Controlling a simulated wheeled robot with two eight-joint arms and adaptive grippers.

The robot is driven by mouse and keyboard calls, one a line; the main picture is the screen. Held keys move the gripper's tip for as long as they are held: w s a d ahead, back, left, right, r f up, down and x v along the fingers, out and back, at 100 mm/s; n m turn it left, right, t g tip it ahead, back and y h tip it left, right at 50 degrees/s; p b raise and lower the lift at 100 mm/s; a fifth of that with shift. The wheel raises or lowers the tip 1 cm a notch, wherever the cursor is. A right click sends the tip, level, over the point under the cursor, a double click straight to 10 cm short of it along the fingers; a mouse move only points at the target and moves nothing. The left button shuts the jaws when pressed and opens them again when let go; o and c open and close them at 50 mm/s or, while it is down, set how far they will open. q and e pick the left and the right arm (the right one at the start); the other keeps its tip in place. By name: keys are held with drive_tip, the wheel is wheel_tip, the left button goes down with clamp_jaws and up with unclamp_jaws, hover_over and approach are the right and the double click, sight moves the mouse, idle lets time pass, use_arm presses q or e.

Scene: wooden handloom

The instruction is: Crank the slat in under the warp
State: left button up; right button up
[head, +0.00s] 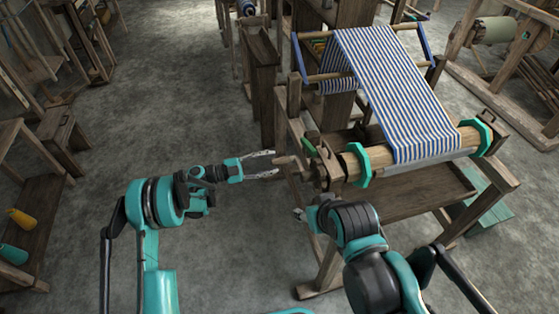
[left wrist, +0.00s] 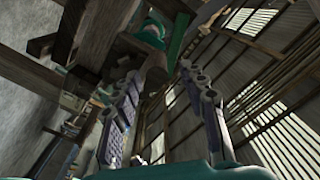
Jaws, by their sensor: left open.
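The blue-and-white striped warp (head: 385,75) runs down the wooden handloom to a wooden roller (head: 408,153) with teal end flanges. A pale grey strip, perhaps the slat (head: 440,158), lies along the roller at the warp's lower edge. A wooden crank handle (head: 287,160) sticks out left of the roller. My left gripper (head: 274,164) is open, its fingertips just short of the handle. In the left wrist view, the open fingers (left wrist: 163,90) frame a wooden peg end, apparently the handle (left wrist: 155,72). My right gripper (head: 300,213) is mostly hidden by its arm.
The loom frame (head: 335,250) stands below and right of my left gripper. A wooden bench (head: 262,75) stands behind. A shelf with a yellow bottle (head: 22,218) and a teal one (head: 13,254) is at far left.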

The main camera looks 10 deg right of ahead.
use_arm(q)
drive_tip(key=a, duration=0.7)
drive_tip(key=shift+s, duration=0.15)
drive_tip(key=shift+a, duration=0.1)
drive_tip(key=s+a+r+n+t+y, duration=0.2)
drive_tip(key=s+a+r+n+y, duration=0.1)
drive_tip(key=s+r+n+y, duration=0.25)
drive_tip(key=s+a+r+n+t+y, duration=0.1)
drive_tip(key=s+a+r+n+y, duration=0.25)
drive_tip(key=r+n, duration=0.45)
drive_tip(key=s+a+f+n+t+y, duration=0.1)
drive_tip(key=s+a+n+t+y, duration=0.2)
drive_tip(key=s+a+n+y, duration=0.6)
drive_tip(key=shift+s+a+n+t, duration=0.3)
drive_tip(key=shift+s+a+n, duration=1.55)
drive_tip(key=shift+s+a, duration=2.5)
